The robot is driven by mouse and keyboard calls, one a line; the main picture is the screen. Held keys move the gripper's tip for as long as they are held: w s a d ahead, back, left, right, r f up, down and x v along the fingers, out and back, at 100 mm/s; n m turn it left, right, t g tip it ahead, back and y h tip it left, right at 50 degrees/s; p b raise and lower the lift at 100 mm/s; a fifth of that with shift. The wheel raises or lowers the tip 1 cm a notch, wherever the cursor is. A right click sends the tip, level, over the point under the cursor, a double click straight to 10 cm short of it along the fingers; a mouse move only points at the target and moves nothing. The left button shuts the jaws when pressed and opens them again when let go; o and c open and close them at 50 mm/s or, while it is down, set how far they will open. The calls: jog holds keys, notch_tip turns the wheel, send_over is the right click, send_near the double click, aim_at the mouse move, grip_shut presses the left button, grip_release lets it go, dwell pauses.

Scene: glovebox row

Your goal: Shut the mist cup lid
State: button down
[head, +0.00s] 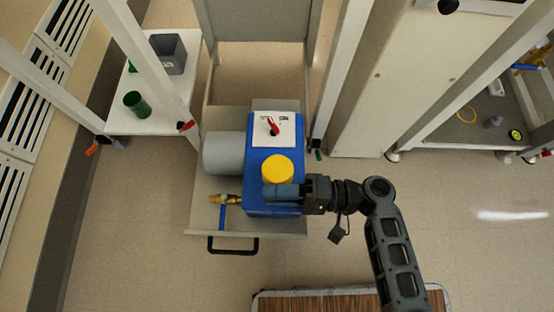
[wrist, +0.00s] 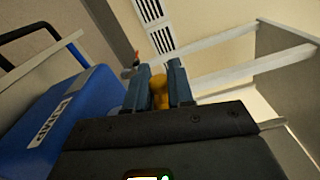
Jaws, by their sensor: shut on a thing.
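The blue pump (head: 257,200) sits in a pulled-out drawer tray, and its side with a white label shows in the wrist view (wrist: 62,112). A round yellow piece (head: 278,167), which I take for the mist cup lid, stands on top of it. My gripper (head: 270,190) reaches in from the right, with its fingers at the near side of the yellow piece. In the wrist view, my two fingers (wrist: 157,72) are shut on yellow material (wrist: 158,97) between them. The fingers hide part of it, and I cannot tell whether the lid sits fully closed.
A white panel with a red switch (head: 274,127) is behind the yellow piece. A grey cylinder (head: 224,154) and brass fitting (head: 224,199) are at the left. The tray's black handle (head: 232,250) faces open floor. White frame posts (head: 344,70) stand behind.

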jog(key=shift+s+f+n+b, duration=0.15)
jog(key=shift+f+n+b, duration=0.3)
jog(key=shift+f+n, duration=0.15)
jog(key=shift+s+f+n+b, duration=0.15)
jog(key=shift+f+n+b, duration=0.3)
jog(key=shift+n, duration=0.15)
jog(key=c, duration=1.1)
grip_release()
jog(key=shift+o, duration=0.2)
jog(key=d+p, duration=0.1)
jog(key=d, duration=0.7)
jog(key=shift+s+p, duration=0.15)
jog(key=shift+p, duration=0.25)
